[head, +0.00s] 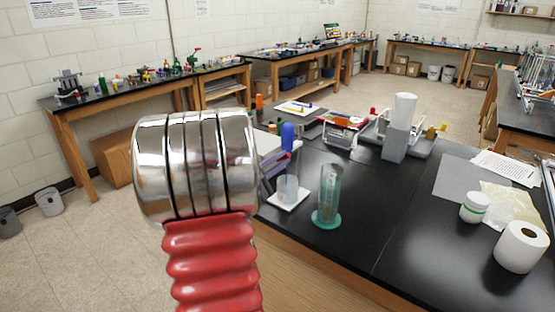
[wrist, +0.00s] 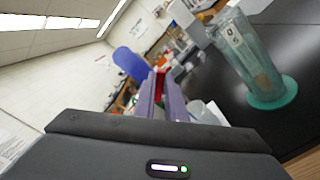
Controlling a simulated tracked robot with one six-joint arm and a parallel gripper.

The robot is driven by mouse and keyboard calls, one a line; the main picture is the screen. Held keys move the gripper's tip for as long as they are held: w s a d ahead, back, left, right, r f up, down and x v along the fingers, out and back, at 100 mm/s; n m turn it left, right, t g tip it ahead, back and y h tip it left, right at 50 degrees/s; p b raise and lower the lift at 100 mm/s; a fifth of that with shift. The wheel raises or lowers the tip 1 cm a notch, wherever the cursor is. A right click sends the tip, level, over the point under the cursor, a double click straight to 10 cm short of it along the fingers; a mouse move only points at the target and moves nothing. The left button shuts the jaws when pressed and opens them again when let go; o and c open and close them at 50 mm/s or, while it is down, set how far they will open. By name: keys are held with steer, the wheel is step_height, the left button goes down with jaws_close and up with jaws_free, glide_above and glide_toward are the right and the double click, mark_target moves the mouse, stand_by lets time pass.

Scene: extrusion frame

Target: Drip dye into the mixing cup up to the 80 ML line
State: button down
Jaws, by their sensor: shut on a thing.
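My gripper (head: 280,165) is shut on a dropper with a blue bulb (head: 288,135). The bulb also shows beyond the purple fingers in the wrist view (wrist: 130,65). The dropper's lower part and tip are hidden or too small to make out. The clear mixing cup (head: 288,189) stands upright on a white square (head: 290,204), just below and beside the fingers. Part of the cup shows right of the fingers in the wrist view (wrist: 207,113). Its line marks and the level inside cannot be read. A tall greenish cylinder (head: 329,192) with a green base stands right of the cup.
The black bench (head: 345,240) is clear in front of the cylinder. A white and grey upright (head: 398,130) and racks stand behind. A white jar (head: 474,207), a paper roll (head: 521,246) and papers lie at right. My arm covers the bench's left side.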

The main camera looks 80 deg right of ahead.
steer(key=shift+s+f+m, duration=0.1)
steer(key=shift+f+m, duration=0.25)
steer(key=shift+m, duration=0.75)
steer(key=shift+s+f+m, duration=0.1)
steer(key=shift+f+m, duration=0.2)
steer(key=shift+m, duration=0.8)
steer(key=c, duration=1.8)
jaws_free()
steer(key=shift+a, duration=0.1)
steer(key=v, duration=1.3)
steer(key=shift+w+a, duration=0.15)
steer(key=shift+a, duration=0.2)
steer(key=shift+f, duration=0.1)
